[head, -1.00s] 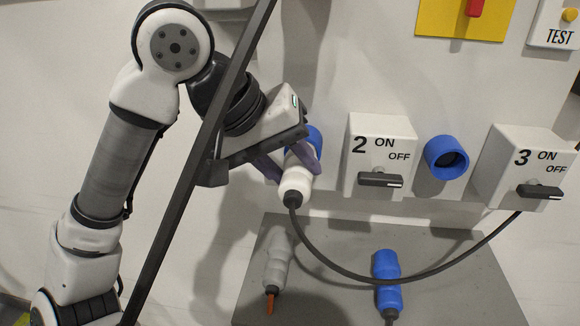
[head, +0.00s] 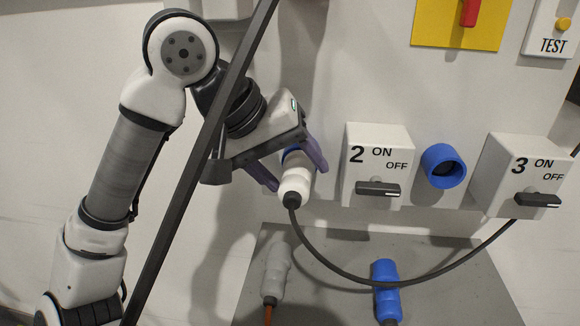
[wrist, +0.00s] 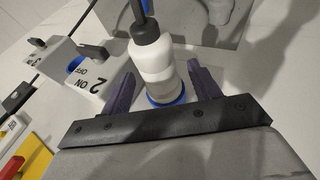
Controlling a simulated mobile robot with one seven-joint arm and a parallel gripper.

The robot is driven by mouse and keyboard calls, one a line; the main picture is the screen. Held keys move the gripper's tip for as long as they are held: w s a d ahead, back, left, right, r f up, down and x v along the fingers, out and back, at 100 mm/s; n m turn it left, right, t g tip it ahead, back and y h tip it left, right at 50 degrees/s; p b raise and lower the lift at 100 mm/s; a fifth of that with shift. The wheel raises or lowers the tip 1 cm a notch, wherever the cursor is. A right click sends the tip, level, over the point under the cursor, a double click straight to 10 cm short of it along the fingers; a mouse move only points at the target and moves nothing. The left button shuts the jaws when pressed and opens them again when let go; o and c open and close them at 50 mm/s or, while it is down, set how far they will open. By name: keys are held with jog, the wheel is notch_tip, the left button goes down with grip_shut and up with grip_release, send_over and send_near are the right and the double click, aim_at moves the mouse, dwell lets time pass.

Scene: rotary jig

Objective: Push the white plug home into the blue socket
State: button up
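The white plug (head: 297,178) has a black cable end pointing down toward me. Its far end is at the blue socket (head: 292,155), mostly hidden behind my gripper in the head view. In the wrist view the white plug (wrist: 153,65) stands inside the blue socket's rim (wrist: 168,97); I cannot tell how deep it sits. My gripper (head: 291,178) is open, with one purple finger on each side of the plug. The wrist view shows gaps between the plug and both fingers of my gripper (wrist: 163,80).
Switch box 2 (head: 377,140), an empty blue socket (head: 443,166) and switch box 3 (head: 520,160) are to the right. A black cable (head: 370,281) loops from the plug toward box 3. A grey plug (head: 275,270) and a blue plug (head: 386,285) lie on the grey shelf (head: 340,245).

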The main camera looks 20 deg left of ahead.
jog(key=shift+s, duration=0.1)
jog(key=v, duration=1.3)
jog(key=shift+a+r+b, duration=0.15)
jog(key=shift+r+b, duration=0.2)
jog(key=shift+b, duration=0.05)
jog(key=shift+s, duration=0.15)
